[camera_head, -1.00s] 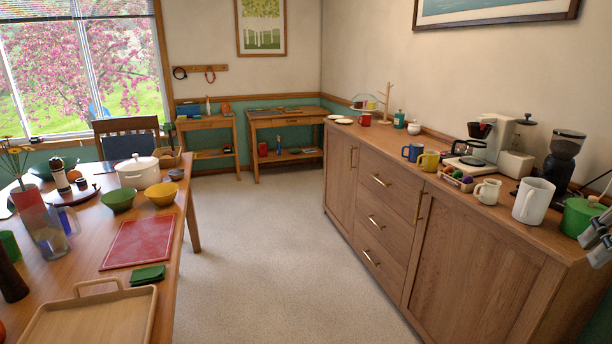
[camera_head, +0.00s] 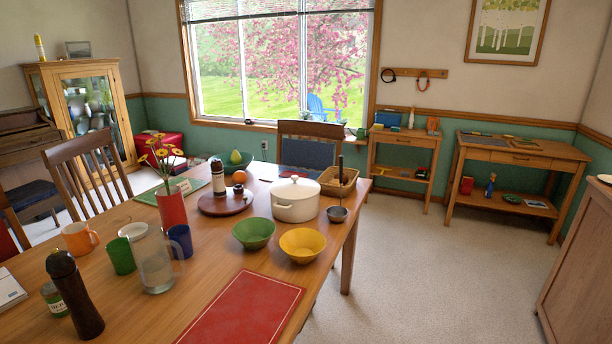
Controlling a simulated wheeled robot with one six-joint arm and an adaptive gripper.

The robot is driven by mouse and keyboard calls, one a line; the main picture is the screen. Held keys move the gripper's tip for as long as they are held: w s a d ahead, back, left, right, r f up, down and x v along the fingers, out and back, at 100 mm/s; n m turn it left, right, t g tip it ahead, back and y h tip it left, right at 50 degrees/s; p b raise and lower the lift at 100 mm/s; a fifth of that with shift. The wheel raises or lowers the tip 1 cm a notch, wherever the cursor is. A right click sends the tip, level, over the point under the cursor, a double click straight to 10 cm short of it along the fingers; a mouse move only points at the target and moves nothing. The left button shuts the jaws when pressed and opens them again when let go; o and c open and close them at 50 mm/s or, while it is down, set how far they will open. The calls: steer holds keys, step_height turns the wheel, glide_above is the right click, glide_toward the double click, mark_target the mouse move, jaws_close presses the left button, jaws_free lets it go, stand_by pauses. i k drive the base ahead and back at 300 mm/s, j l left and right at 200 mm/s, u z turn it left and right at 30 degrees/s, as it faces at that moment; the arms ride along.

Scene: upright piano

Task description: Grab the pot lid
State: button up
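A white pot (camera_head: 295,205) stands on the wooden dining table, near its far right corner. Its white pot lid (camera_head: 295,187) sits on top, with a small knob at the middle. A green bowl (camera_head: 253,233) and a yellow bowl (camera_head: 302,244) stand just in front of the pot. A small dark bowl (camera_head: 337,213) with an upright handle or utensil is to its right. My gripper is not in view now.
The table (camera_head: 215,272) also holds a wooden turntable (camera_head: 225,205), a wicker basket (camera_head: 337,182), a red vase (camera_head: 172,208), a glass pitcher (camera_head: 157,267) and a red mat (camera_head: 245,309). A chair (camera_head: 308,148) stands behind. Open carpet (camera_head: 420,270) lies right of the table.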

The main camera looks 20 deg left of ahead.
mark_target(293, 189)
steer(key=i, duration=2)
steer(key=i+u, duration=0.1)
steer(key=u, duration=0.3)
steer(key=i+l+u, duration=0.1)
steer(key=u, duration=0.3)
steer(key=i+u, duration=0.1)
steer(key=u, duration=0.3)
steer(key=l+u, duration=0.2)
steer(key=u, duration=1.7)
steer(key=i+l, duration=0.05)
steer(key=l, duration=0.05)
